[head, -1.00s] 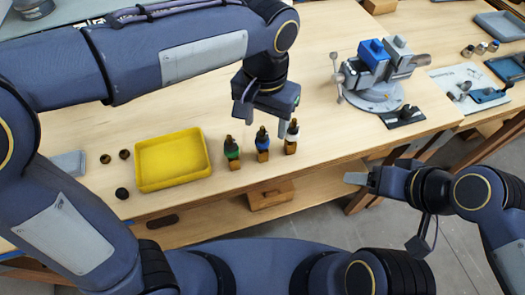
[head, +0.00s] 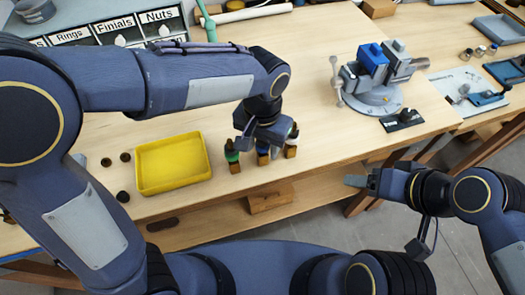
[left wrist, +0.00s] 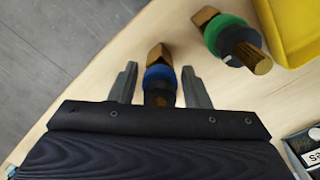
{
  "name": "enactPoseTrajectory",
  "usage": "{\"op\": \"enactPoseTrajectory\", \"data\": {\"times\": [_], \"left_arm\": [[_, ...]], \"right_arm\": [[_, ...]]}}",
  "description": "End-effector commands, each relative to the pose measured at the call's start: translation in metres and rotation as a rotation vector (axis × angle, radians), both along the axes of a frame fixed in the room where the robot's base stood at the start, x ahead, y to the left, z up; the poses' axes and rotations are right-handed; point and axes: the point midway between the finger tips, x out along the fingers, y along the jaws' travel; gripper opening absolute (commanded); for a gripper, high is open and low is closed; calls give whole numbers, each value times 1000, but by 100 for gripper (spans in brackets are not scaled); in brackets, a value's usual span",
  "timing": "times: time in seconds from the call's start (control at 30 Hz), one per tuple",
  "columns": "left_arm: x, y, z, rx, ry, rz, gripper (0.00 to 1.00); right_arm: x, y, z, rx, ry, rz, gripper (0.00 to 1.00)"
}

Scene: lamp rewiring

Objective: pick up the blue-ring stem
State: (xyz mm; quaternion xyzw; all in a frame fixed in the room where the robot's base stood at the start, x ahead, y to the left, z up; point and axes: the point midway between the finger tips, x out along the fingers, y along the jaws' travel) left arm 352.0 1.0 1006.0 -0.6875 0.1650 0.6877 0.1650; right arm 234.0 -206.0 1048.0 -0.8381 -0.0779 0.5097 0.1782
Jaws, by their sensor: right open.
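The blue-ring stem (head: 263,158) stands near the bench's front edge, between two other stems. My left gripper (head: 262,143) is over it and hides its upper part in the head view. In the left wrist view the blue-ring stem (left wrist: 160,76) lies between the two fingers of my left gripper (left wrist: 160,82). The fingers are apart, with a narrow gap on each side of the blue ring. My right gripper (head: 355,181) is open and empty off the bench's front edge at the right.
The green-ring stem (head: 232,155) stands close on the left, beside a yellow tray (head: 172,164). A third stem (head: 291,150) stands close on the right. A vise (head: 374,78) stands further back. The bench between vise and stems is clear.

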Motion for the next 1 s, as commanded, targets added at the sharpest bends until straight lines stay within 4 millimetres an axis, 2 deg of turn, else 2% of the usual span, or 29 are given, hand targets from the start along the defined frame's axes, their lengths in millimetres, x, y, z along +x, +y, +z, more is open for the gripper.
{"op": "enactPoseTrajectory", "data": {"times": [0.03,0.3,0.73,0.93,1.0], "left_arm": [[0,0,0,0,0,0,36],[0,0,0,0,-1,0,1],[1,-1,8,-3,-3,0,0],[1,-1,35,-6,-5,0,0],[-4,-12,45,-5,-5,-6,0]], "right_arm": [[0,0,0,0,0,0,65],[0,0,0,0,0,0,65],[0,0,0,0,0,0,65],[0,0,1,0,0,0,65],[0,0,0,0,0,0,65]]}}
